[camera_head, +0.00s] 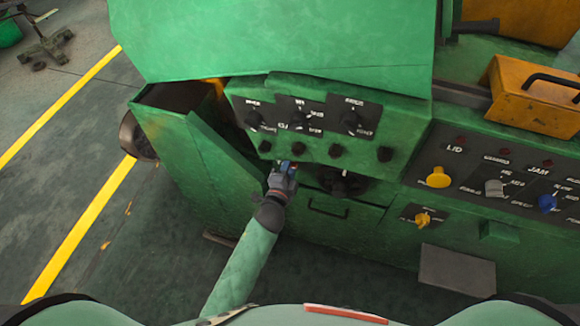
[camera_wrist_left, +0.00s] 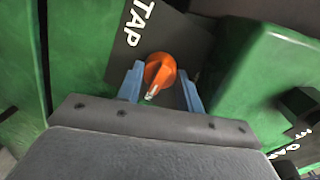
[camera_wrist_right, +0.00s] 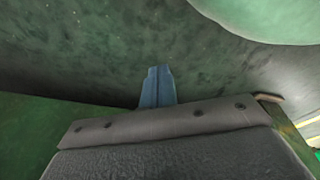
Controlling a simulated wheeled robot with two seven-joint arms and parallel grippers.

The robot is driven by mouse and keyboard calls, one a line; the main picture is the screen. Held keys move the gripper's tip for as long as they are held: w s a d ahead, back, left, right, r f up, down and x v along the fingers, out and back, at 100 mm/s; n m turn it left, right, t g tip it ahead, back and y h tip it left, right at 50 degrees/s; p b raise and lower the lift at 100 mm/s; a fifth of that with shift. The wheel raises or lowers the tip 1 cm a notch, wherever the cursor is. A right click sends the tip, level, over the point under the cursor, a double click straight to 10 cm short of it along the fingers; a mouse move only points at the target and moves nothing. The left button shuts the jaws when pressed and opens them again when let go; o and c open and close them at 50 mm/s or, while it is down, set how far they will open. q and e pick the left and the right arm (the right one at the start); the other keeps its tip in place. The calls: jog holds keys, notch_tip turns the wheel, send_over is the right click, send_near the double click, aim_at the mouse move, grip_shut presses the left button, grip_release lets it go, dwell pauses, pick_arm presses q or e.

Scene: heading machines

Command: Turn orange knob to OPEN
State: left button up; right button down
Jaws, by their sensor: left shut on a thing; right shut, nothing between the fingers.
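The orange knob (camera_wrist_left: 160,70) shows in the left wrist view on a dark plate (camera_wrist_left: 172,38) lettered TAP. Its pale marker is on the side toward my wrist. My left gripper (camera_wrist_left: 160,77) has one blue finger on each side of the knob and is shut on it. In the head view my left gripper (camera_head: 284,168) is at the front of the green machine, below the row of dark knobs, and mostly hides the orange knob. My right gripper (camera_wrist_right: 157,70) is shut and empty in the right wrist view, against a blurred green-grey background. It is out of the head view.
Above are dark dials (camera_head: 298,115) on a green control box. A large dark knob (camera_head: 342,182) is close right of my left gripper. Further right is a panel with a yellow knob (camera_head: 438,177) and a blue knob (camera_head: 547,202). Open floor (camera_head: 70,170) lies left.

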pick_arm(q)
jog(key=o, duration=1)
jog(key=b+v, duration=0.3)
jog(key=v, duration=0.4)
jog(key=shift+s, duration=0.4)
pick_arm(e)
jog(key=w+a+r, duration=0.2)
jog(key=w+r, duration=0.1)
jog(key=r, duration=0.2)
jog(key=shift+a+g, duration=0.3)
jog(key=shift+a, duration=0.05)
pick_arm(q)
jog(key=shift+a, duration=0.1)
pick_arm(e)
jog(key=shift+d, duration=0.1)
